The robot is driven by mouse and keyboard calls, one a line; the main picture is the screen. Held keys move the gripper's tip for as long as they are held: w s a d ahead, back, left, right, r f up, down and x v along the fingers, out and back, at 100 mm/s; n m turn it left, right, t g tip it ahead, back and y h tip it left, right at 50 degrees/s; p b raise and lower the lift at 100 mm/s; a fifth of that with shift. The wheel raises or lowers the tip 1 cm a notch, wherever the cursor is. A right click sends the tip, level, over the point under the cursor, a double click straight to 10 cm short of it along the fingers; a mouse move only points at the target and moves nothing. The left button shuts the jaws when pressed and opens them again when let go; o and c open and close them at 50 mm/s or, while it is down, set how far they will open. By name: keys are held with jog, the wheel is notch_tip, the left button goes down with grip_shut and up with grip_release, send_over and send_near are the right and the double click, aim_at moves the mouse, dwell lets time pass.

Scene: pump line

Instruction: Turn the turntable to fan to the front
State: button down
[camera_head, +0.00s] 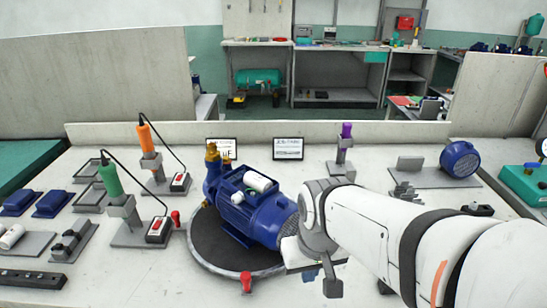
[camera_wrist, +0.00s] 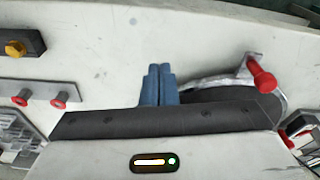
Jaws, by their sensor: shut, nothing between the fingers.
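The turntable (camera_head: 215,255) is a dark round plate with a pale metal rim in the middle of the bench. A blue pump motor (camera_head: 250,212) lies on it, brass fittings (camera_head: 212,160) at left and its ribbed fan end (camera_head: 287,222) at right, beside my arm. A red knob (camera_head: 246,282) stands at the rim's near side. In the wrist view, a red knob (camera_wrist: 262,80) on a metal bracket is right of my gripper (camera_wrist: 158,70), beside part of the turntable rim (camera_wrist: 283,103). The blue-grey fingers are together and empty, apart from that knob. In the head view, my arm hides part of the turntable's right side.
Green (camera_head: 110,180) and orange (camera_head: 145,138) tools with cables stand in holders at left. A purple-handled tool (camera_head: 346,132) and a loose blue round part (camera_head: 459,160) are behind my arm. In the wrist view, a plate with two red knobs (camera_wrist: 40,98) lies at left.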

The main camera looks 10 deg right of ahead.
jog(key=w+d+r+m+p, duration=0.1)
jog(key=w+r+p, duration=0.1)
jog(key=r+p, duration=0.9)
jog(key=w+r+p, duration=0.2)
jog(key=r+p, duration=0.8)
jog(key=p, duration=0.1)
jog(key=w+d+f+m+t+h, duration=0.1)
jog(key=w+d+f+m, duration=0.1)
jog(key=w+d+f, duration=0.35)
jog(key=w+d+f+m+t+h, duration=0.1)
jog(key=w+d+f+m, duration=0.15)
jog(key=w+f, duration=0.65)
jog(key=f, duration=0.1)
jog(key=w+d+f+b, duration=0.1)
jog(key=w+f, duration=0.1)
jog(key=w+d+f, duration=0.1)
jog(key=f, duration=0.1)
jog(key=shift+w+f+b, duration=0.25)
jog(key=shift+w+b, duration=0.1)
jog(key=shift+b, duration=0.05)
jog(key=shift+s+f, duration=0.1)
jog(key=shift+f, duration=0.2)
jog(key=shift+s+a+b, duration=0.3)
jog(key=shift+s+a, duration=0.1)
jog(key=shift+s, duration=0.4)
jog(key=shift+s+a+b, duration=0.3)
jog(key=shift+s+a, duration=0.1)
jog(key=shift+s, duration=0.35)
jog(key=shift+r, duration=0.1)
